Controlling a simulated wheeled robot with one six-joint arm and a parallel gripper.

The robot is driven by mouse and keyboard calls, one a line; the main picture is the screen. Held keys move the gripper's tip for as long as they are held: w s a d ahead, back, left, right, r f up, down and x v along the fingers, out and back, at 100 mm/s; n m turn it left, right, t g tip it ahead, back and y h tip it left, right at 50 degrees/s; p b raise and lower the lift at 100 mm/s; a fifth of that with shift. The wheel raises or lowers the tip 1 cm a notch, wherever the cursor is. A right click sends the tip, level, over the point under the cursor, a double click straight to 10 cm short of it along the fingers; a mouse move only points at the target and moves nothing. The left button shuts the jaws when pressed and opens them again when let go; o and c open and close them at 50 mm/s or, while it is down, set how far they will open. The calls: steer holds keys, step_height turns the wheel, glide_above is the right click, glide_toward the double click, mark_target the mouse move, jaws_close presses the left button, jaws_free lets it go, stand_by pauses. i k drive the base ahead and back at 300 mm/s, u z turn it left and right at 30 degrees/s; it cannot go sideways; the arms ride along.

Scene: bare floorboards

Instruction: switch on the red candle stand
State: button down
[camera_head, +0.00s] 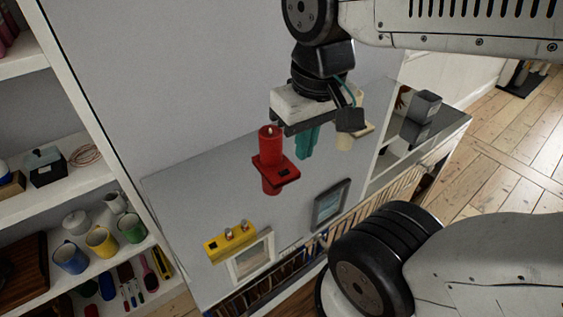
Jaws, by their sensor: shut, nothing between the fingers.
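The red candle stand (272,174) is a red square plate with a dark patch on its front right part, carrying a red candle (271,143). A red part also shows below the plate. It appears upright over the grey cabinet top, left of my gripper. My gripper (307,148) has teal fingers pointing down and is shut and empty. It is close to the right of the candle stand, with a gap between them in the picture. The exact depth between them is hard to tell.
A yellow block with knobs (230,241), a pale frame (250,257) and a dark frame (330,204) stand on the cabinet's front part. A dark grey box (421,107) is at right. A shelf with mugs (101,241) is at left. Bare floorboards (500,160) lie at right.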

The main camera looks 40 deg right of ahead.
mark_target(286, 171)
steer(key=u, duration=0.05)
steer(key=k, duration=1)
steer(key=z, duration=1.1)
steer(key=i, duration=0.75)
steer(key=u, duration=1.05)
